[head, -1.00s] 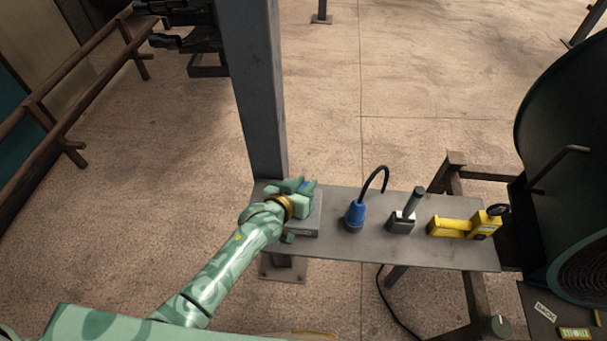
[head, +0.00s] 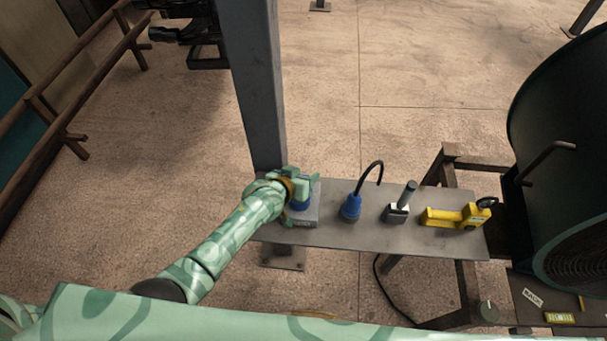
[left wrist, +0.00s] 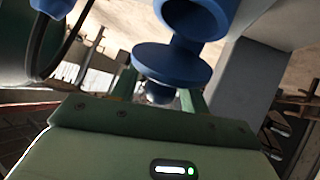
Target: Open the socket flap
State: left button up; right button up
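The socket is a blue fitting (head: 301,207) on a grey box (head: 306,219) at the left end of the metal shelf, partly hidden by my left gripper. In the left wrist view it shows a round blue mouth (left wrist: 193,17), with a blue disc (left wrist: 172,63), apparently the flap, below it. A small blue knob (left wrist: 159,93) under the disc lies between my fingers. My left gripper (head: 296,197) is at the socket with its fingers apart. I cannot tell whether they touch the knob or how far the flap stands open. My right gripper is not in view.
On the metal shelf (head: 375,236) stand a blue plug (head: 351,207) with a curved black cable, a grey-handled tool (head: 400,207) and a yellow device (head: 455,216). A steel post (head: 254,90) rises behind the socket. A large dark drum (head: 560,130) is at right.

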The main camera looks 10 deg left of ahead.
pick_arm(q)
jog(key=p+v, duration=0.4)
jog(key=v, duration=1.2)
jog(key=shift+s, duration=0.1)
